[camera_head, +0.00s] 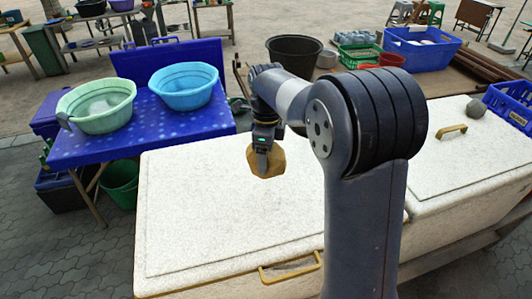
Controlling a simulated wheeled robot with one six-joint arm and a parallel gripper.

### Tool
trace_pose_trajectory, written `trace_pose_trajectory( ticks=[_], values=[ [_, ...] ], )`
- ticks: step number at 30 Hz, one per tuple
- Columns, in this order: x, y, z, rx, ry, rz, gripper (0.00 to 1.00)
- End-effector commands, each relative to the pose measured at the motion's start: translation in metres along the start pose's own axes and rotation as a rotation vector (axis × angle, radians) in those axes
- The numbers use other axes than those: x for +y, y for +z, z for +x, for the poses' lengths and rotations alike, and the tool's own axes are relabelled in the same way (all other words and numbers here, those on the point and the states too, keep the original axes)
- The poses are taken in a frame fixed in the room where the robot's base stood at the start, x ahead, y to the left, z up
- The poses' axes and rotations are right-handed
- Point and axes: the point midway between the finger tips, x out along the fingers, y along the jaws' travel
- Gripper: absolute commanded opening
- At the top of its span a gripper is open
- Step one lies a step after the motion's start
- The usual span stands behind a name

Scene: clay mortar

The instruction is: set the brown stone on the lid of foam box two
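The brown stone (274,164) is a tan, angular lump at the fingertips of my gripper (263,161). My gripper points down and appears shut on the stone, with a finger overlapping its near side. Stone and gripper are over the back part of the left white foam box's lid (215,215). I cannot tell whether the stone touches the lid or hangs above it. A second white foam box (445,165) stands to the right, partly hidden by my arm. No number shows on either box, so I cannot tell which is box two.
A round grey stone (476,109) and a blue basket (511,103) sit at the right box's back. A blue table (190,120) at left bears a green basin (97,106) and a blue basin (186,86). The left lid's front is clear.

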Motion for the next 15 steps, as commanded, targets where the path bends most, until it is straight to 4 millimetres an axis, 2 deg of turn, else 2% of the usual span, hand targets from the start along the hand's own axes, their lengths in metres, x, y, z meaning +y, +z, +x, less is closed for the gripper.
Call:
trace_pose_trajectory(
  ticks=[8, 15],
  values=[
    [-0.001, 0.000, 0.013, -0.002, -0.003, 0.000, 0.03],
    [-0.002, 0.000, 0.036, -0.002, -0.003, 0.000, 0.03]
  ],
)
